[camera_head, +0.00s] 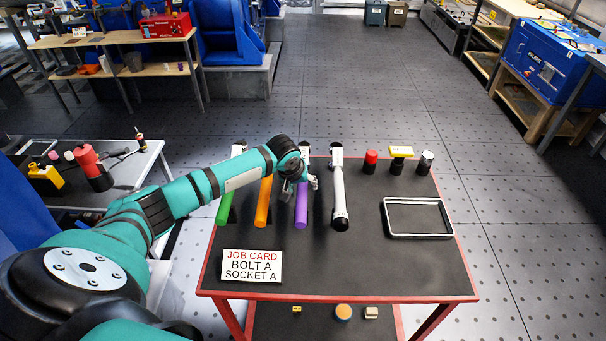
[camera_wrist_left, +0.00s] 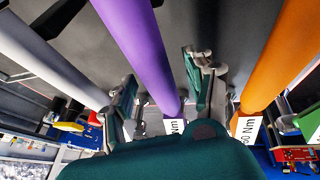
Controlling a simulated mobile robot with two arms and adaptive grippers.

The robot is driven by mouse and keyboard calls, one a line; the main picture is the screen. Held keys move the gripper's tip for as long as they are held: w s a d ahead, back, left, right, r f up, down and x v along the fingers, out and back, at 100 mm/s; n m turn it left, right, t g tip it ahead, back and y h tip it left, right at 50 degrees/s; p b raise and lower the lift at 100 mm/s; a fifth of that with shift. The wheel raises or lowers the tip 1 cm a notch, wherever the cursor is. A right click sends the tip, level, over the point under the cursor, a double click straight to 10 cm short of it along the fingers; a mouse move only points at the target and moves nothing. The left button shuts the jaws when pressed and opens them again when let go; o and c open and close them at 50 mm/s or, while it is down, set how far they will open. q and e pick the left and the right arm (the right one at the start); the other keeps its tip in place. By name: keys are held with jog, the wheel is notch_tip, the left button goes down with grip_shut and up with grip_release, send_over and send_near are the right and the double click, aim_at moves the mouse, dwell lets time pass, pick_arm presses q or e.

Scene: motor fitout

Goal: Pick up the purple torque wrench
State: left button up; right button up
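The purple torque wrench (camera_head: 301,212) lies on the dark top of the red-edged table, between the orange wrench (camera_head: 263,205) and the white one with a black end (camera_head: 338,190). My left gripper (camera_head: 302,185) is over the purple handle, and my arm hides part of the wrench. In the left wrist view the purple handle (camera_wrist_left: 140,45) runs between the two spread fingers of my left gripper (camera_wrist_left: 163,88). I see gaps beside the handle, so the gripper looks open. My right gripper is not in view.
A green wrench (camera_head: 224,208) lies left of the orange one. A job card (camera_head: 252,266) stands near the front edge. The table's front right is clear.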

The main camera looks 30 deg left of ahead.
pick_arm(q)
grip_shut()
jog(key=shift+w+r, duration=0.1)
dwell(0.3)
